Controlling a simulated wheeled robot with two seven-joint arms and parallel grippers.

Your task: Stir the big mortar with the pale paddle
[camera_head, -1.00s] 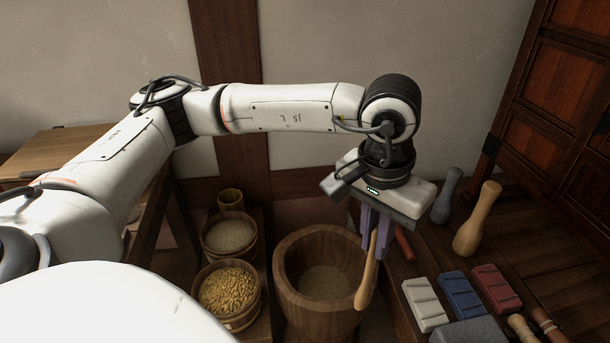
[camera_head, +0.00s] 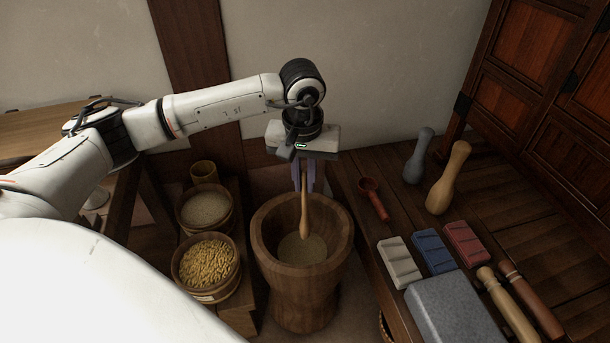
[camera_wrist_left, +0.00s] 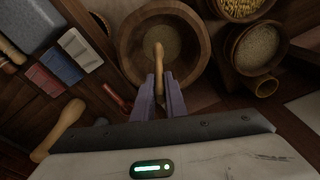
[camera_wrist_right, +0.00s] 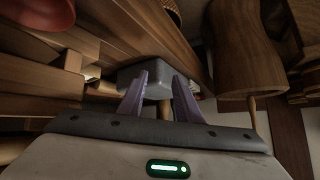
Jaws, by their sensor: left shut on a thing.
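The big mortar (camera_head: 270,262) is a wide wooden vessel on the floor in the middle of the head view, with pale grain in its bottom. My left gripper (camera_head: 305,184) is above its opening and shut on the pale paddle (camera_head: 304,214). The paddle hangs nearly upright, its lower end inside the mortar's mouth; whether it touches the grain I cannot tell. The left wrist view shows the paddle (camera_wrist_left: 158,58) between the fingers, over the mortar (camera_wrist_left: 197,45). My right gripper (camera_wrist_right: 161,80) shows only in its wrist view, with its fingers apart and empty.
Two grain tubs (camera_head: 207,268) and a small cup (camera_head: 204,172) stand left of the mortar. The shelf at right holds a red scoop (camera_head: 374,199), grey and wooden pestles (camera_head: 449,178), white, blue and red blocks (camera_head: 434,251), a grey stone block (camera_head: 452,312) and rollers (camera_head: 508,303).

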